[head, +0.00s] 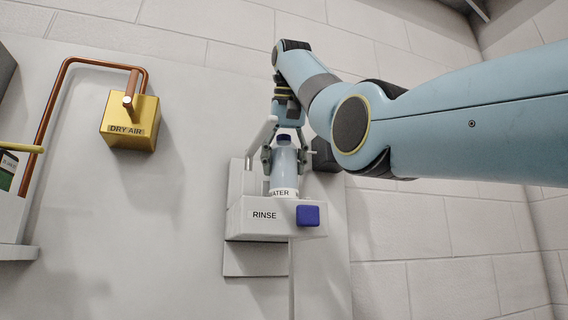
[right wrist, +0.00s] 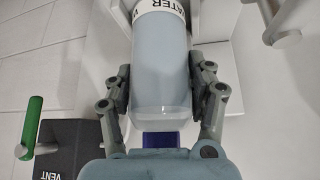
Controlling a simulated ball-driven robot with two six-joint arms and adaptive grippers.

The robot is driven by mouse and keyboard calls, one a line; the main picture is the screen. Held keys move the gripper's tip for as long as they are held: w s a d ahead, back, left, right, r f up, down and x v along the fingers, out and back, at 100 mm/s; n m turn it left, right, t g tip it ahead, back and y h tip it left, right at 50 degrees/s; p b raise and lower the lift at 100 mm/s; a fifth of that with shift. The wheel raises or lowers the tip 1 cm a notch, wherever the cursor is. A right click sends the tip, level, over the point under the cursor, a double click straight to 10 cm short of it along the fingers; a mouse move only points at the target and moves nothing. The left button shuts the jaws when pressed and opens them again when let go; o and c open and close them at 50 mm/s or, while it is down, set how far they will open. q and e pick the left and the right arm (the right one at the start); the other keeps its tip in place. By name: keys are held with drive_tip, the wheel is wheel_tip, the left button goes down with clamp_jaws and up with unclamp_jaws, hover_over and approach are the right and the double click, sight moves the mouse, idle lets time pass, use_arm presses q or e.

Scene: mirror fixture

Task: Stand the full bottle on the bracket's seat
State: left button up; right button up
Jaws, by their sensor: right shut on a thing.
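The bottle (head: 284,172) is pale blue-grey with a white WATER band low on it and a dark blue cap on top. It stands about upright just behind the front of the white RINSE bracket (head: 240,222). The bracket's front hides its base, so I cannot tell whether it touches the seat. In the right wrist view the bottle (right wrist: 161,65) lies between the fingers, its body looking filled up to a clear shoulder. My right gripper (head: 283,158) is shut on the bottle's body, a finger on each side. My left gripper is not in view.
A blue square (head: 308,215) is on the bracket's front. A dark VENT box (right wrist: 70,148) with a green handle (right wrist: 30,125) is close beside the bottle. A brass DRY AIR box (head: 130,122) with a copper pipe is on the wall, with bare panel between.

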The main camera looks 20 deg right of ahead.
sight(285, 141)
drive_tip(key=shift+f, duration=0.2)
drive_tip(key=o, duration=1.3)
drive_tip(key=shift+w, duration=0.1)
drive_tip(key=o, duration=0.3)
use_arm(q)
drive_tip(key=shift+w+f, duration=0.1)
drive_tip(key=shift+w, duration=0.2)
use_arm(e)
drive_tip(key=shift+r, duration=0.1)
drive_tip(key=shift+r, duration=0.2)
drive_tip(key=b+v, duration=0.2)
drive_tip(key=v, duration=0.1)
drive_tip(key=shift+s+r, duration=0.1)
drive_tip(key=shift+s, duration=0.1)
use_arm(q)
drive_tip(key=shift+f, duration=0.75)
use_arm(e)
drive_tip(key=v, duration=0.8)
drive_tip(key=shift+s+r, duration=0.15)
